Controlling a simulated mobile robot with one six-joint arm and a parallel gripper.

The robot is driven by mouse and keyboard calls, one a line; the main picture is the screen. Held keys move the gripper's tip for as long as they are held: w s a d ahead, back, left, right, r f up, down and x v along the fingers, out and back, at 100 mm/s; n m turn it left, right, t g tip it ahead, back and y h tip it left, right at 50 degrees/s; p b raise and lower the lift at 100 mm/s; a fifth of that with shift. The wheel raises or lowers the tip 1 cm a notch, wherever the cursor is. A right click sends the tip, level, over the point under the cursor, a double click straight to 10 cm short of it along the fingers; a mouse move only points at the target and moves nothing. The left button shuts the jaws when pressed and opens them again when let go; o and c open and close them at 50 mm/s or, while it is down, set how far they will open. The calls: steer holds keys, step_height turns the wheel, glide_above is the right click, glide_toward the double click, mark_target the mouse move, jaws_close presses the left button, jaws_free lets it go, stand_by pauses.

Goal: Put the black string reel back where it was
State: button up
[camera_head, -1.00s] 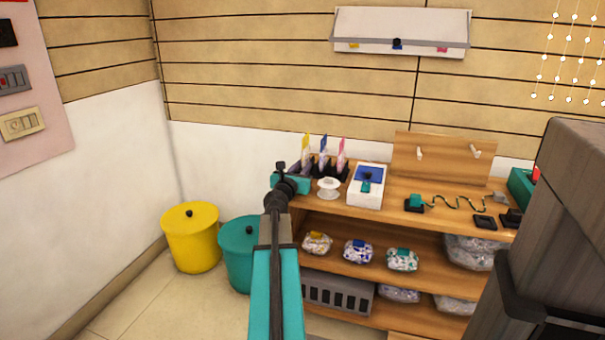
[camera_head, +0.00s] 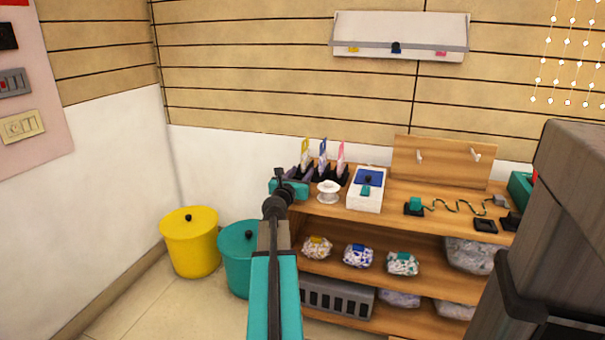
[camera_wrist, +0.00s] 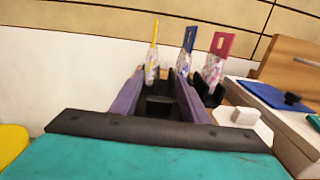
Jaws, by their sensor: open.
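My gripper (camera_head: 302,173) is over the left end of the wooden shelf unit's top. In the wrist view its two purple fingers (camera_wrist: 158,82) are apart, pointing at a black holder (camera_wrist: 158,106) with upright bags. The holder shows between and beyond the fingers; I cannot tell whether they touch it. I cannot pick out a black string reel in either view. A white reel (camera_head: 329,192) stands on the top, just right of my gripper; part of it seems to show in the wrist view (camera_wrist: 246,117). A wooden board with two pale pegs (camera_head: 443,160) stands at the back.
A white box with a blue panel (camera_head: 367,190) stands right of the white reel. Lower shelves hold filled bags (camera_head: 358,256) and a grey crate (camera_head: 337,297). Yellow (camera_head: 190,245) and teal (camera_head: 238,262) bins stand left on the floor. A wall shelf (camera_head: 400,32) hangs above.

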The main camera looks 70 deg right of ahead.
mark_target(297, 178)
steer(key=shift+r, duration=0.15)
steer(key=shift+a, duration=0.15)
steer(key=shift+s+a+p, duration=0.15)
steer(key=shift+a+p, duration=0.35)
steer(key=shift+a, duration=1.65)
steer(key=shift+s+a+p, duration=0.15)
steer(key=shift+a+p, duration=0.3)
steer(key=shift+a, duration=1.7)
steer(key=shift+a+b, duration=0.35)
steer(key=shift+a, duration=0.05)
steer(key=shift+a+b, duration=0.85)
steer(key=shift+a, duration=0.05)
steer(key=shift+w, duration=0.1)
